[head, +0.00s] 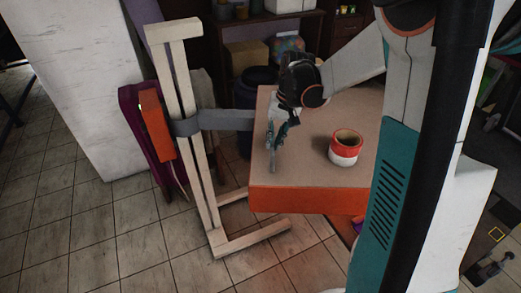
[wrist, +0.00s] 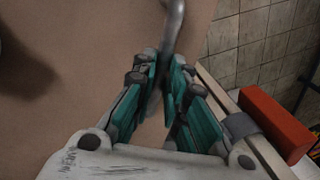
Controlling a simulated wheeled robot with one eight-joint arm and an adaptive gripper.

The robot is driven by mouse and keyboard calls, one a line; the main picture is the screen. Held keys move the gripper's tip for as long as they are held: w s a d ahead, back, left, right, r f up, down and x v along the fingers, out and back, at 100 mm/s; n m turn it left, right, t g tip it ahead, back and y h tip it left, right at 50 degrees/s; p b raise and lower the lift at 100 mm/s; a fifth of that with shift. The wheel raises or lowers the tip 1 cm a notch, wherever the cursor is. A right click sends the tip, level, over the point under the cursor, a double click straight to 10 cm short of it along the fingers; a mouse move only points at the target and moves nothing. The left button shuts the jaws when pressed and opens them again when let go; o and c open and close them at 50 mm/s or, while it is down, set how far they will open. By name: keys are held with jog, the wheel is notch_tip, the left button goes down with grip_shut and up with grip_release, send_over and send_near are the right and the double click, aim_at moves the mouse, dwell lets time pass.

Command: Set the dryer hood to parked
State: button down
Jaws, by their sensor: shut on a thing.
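The dryer hood appears to be the wide box with a tan top and orange sides (head: 315,198), joined by a grey arm (head: 225,120) to a wooden stand (head: 190,105). Its tan top also fills much of the wrist view (wrist: 85,30). My gripper (head: 275,137) is at the left part of the top. In the wrist view my gripper (wrist: 160,85) has its teal fingers closed around a grey curved handle (wrist: 174,25). The handle's lower part is hidden between the fingers. The hood's underside is hidden.
A white block (head: 95,80) stands at left. Tiled floor (head: 80,225) is clear at front left.

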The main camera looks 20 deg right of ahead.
aim_at(289, 133)
jog(key=w+d+n, duration=0.1)
jog(key=w+d, duration=0.1)
jog(key=d, duration=0.1)
jog(key=w+d+n, duration=0.1)
jog(key=w+d, duration=0.1)
jog(key=d, duration=0.1)
jog(key=w+d, duration=0.3)
jog(key=d, duration=0.1)
jog(key=shift+n+g, duration=0.3)
jog(key=shift+n, duration=0.1)
jog(key=w+d+n, duration=0.1)
jog(key=w+d, duration=0.1)
jog(key=w, duration=0.1)
jog(key=w+d+n, duration=0.1)
jog(key=w+d, duration=0.2)
jog(key=shift+w+d, duration=0.3)
jog(key=shift+d, duration=0.05)
jog(key=shift+w+d+r+n, duration=0.1)
jog(key=shift+w+d+n, duration=0.35)
jog(key=shift+w, duration=0.3)
jog(key=shift+w, duration=0.1)
jog(key=c, duration=1.7)
grip_release()
jog(key=shift+d, duration=0.1)
jog(key=shift+o, duration=0.5)
jog(key=shift+w+d, duration=0.15)
notch_tip(289, 133, up, 12)
jog(key=d, duration=0.2)
jog(key=shift+f, duration=0.2)
jog(key=shift+r, duration=0.1)
